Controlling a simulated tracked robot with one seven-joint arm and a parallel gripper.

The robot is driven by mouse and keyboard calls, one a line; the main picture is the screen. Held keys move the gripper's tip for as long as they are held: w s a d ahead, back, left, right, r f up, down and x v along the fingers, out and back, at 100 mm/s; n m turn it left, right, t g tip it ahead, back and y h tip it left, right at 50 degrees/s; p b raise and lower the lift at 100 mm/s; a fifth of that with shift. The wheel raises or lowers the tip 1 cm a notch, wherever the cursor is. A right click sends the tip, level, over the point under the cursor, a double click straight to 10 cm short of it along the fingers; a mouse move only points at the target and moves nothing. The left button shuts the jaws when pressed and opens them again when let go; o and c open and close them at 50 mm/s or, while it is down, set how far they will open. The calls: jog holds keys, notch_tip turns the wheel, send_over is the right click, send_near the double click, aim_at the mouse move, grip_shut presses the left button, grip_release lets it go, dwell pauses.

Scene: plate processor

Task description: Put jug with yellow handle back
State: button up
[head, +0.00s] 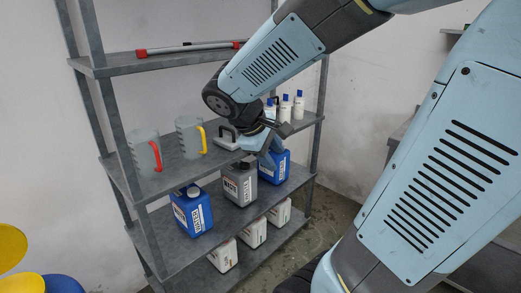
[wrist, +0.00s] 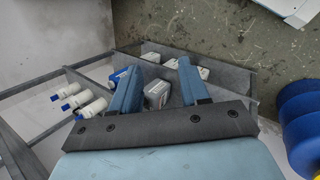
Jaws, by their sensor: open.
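The jug with the yellow handle (head: 189,137) stands upright on the shelf unit's second level (head: 171,178), in the head view. A like jug with a red handle (head: 145,152) stands to its left. My gripper (head: 275,150) is in front of the shelf, to the right of both jugs and apart from them. In the wrist view my gripper (wrist: 160,86) shows two blue fingers spread wide with nothing held between them. Neither jug can be made out in the wrist view.
White bottles (head: 292,106) stand at the right of the jug shelf. Blue canisters (head: 192,210) and a grey canister (head: 240,184) are one level below, with white canisters (head: 252,233) at the bottom. A red-ended tool (head: 190,47) lies on top. Blue and yellow round objects (wrist: 305,120) are at right.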

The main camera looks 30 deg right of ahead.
jog(key=s+a+r+m+t+y, duration=0.4)
jog(key=s+a+r+m+y, duration=0.2)
jog(key=shift+s+a, duration=0.35)
jog(key=shift+a, duration=0.1)
dwell(0.5)
